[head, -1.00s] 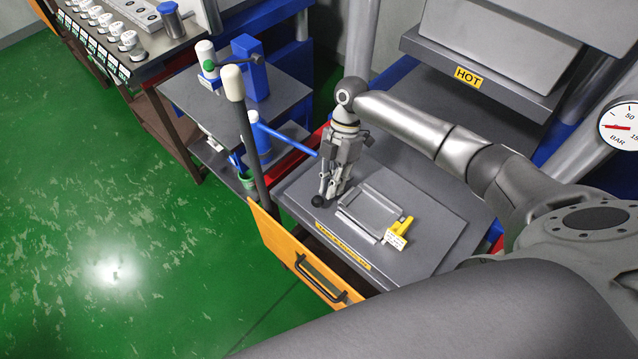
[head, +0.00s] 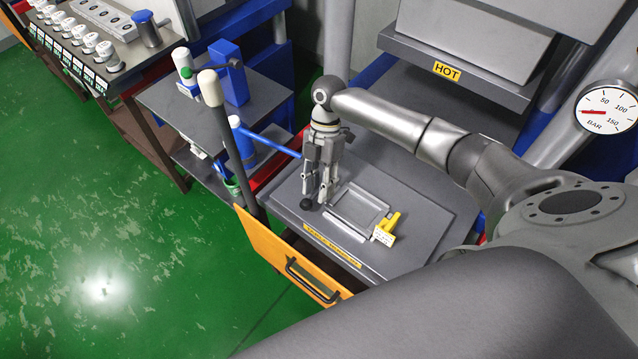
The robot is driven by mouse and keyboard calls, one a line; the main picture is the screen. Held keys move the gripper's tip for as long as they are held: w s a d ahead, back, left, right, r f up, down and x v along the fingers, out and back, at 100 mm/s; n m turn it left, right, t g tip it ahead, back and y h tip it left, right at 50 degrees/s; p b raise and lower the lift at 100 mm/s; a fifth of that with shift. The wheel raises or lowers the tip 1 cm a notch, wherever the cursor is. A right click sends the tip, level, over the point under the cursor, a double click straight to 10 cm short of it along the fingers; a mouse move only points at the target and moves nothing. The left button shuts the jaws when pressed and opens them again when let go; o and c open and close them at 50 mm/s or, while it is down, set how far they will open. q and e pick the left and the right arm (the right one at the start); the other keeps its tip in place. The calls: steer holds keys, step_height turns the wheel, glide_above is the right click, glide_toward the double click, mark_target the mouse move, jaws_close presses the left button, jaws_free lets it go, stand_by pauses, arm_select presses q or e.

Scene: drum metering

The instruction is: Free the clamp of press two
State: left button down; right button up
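Press two's lower plate (head: 420,215) carries a metal frame (head: 345,213), which may be part of the clamp. A yellow piece with a white tag (head: 384,235) sits at the frame's right corner. A black ball knob (head: 306,204) is at the plate's near left edge, beside the frame. My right gripper (head: 315,199) points down over the plate just left of the frame, its fingertips close behind the knob. Its two fingers are apart with a gap between them, and I see nothing held. Whether a fingertip touches the knob is unclear. My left gripper is out of view.
A tall lever with a cream grip (head: 210,88) and a blue bar (head: 268,138) stand left of the plate. An orange panel with a black handle (head: 290,262) is in front. A HOT-labelled platen (head: 480,75) hangs above, behind. A BAR gauge (head: 606,108) is at right.

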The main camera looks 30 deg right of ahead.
steer(key=v, duration=1.2)
steer(key=shift+s, duration=0.1)
stand_by(0.4)
